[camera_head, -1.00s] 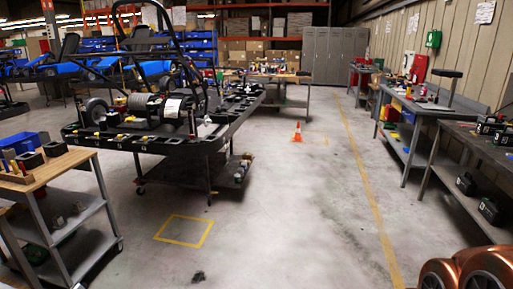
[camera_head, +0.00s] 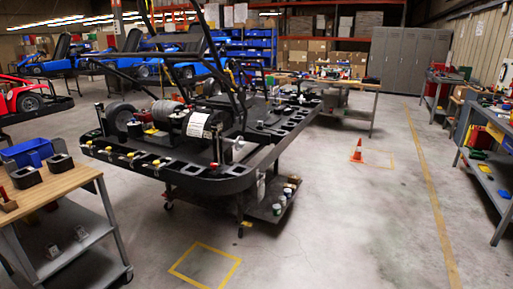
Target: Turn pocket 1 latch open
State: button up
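The black kart stand (camera_head: 232,184) is left of centre, with a kart frame and motor parts on top. Several small yellow latches (camera_head: 130,155) line its near left edge beside dark pockets. They are too small to tell which one belongs to pocket 1, or whether any is open. My gripper is not in view, and nothing of mine touches the stand.
A wooden-topped workbench (camera_head: 70,183) with a blue bin (camera_head: 27,152) stands at the near left. An orange cone (camera_head: 357,151) stands on the floor right of the stand. Grey benches (camera_head: 490,185) line the right side.

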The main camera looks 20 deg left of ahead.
aim_at(156, 162)
jog(key=i, duration=0.7)
jog(key=u, duration=2.15)
jog(key=i, duration=2.3)
jog(key=u, duration=0.25)
